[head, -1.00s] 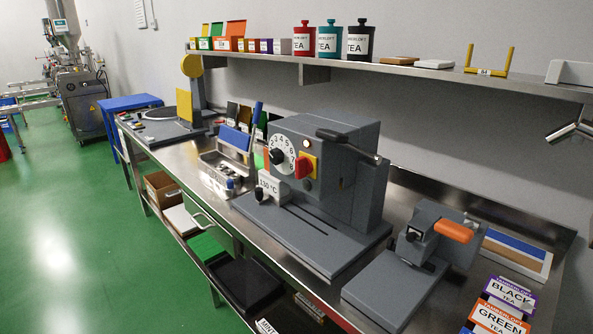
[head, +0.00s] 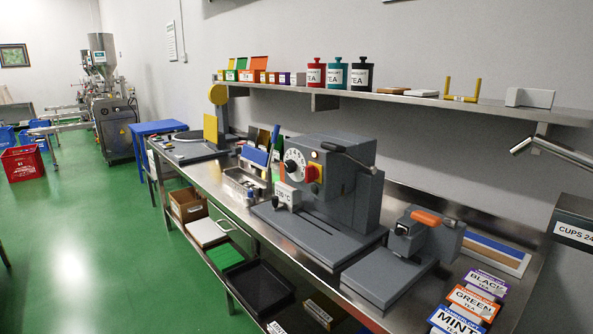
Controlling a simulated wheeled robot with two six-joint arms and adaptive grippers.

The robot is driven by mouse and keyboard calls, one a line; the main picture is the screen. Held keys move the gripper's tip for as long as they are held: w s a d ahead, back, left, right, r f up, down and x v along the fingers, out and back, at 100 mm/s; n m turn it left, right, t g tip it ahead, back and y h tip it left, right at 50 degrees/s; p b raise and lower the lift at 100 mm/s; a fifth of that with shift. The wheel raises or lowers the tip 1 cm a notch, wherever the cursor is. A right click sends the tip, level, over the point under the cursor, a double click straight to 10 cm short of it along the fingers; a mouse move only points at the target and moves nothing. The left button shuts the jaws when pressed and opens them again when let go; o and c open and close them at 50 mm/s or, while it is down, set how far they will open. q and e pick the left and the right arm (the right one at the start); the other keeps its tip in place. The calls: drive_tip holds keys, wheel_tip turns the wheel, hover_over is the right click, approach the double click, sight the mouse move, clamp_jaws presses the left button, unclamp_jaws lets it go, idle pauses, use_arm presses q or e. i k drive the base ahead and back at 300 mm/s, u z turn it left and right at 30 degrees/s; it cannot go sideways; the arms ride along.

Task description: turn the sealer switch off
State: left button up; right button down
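The grey sealer machine (head: 337,190) stands on the steel bench in the head view. Its front carries a white numbered dial (head: 294,164) and a red rotary switch (head: 313,173) on a yellow plate. A small light (head: 314,155) sits above the switch. The switch's exact position is too small to tell. Neither of my grippers shows in the head view.
A smaller grey press (head: 425,235) with an orange handle (head: 426,217) stands to the right. Tea boxes (head: 472,300) lie at the front right. A shelf (head: 400,97) with tins runs above the bench. Green floor (head: 110,250) is clear at the left.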

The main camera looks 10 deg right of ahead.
sight(311, 172)
drive_tip(key=u, duration=1)
drive_tip(key=i, duration=0.8)
drive_tip(key=z, duration=2.15)
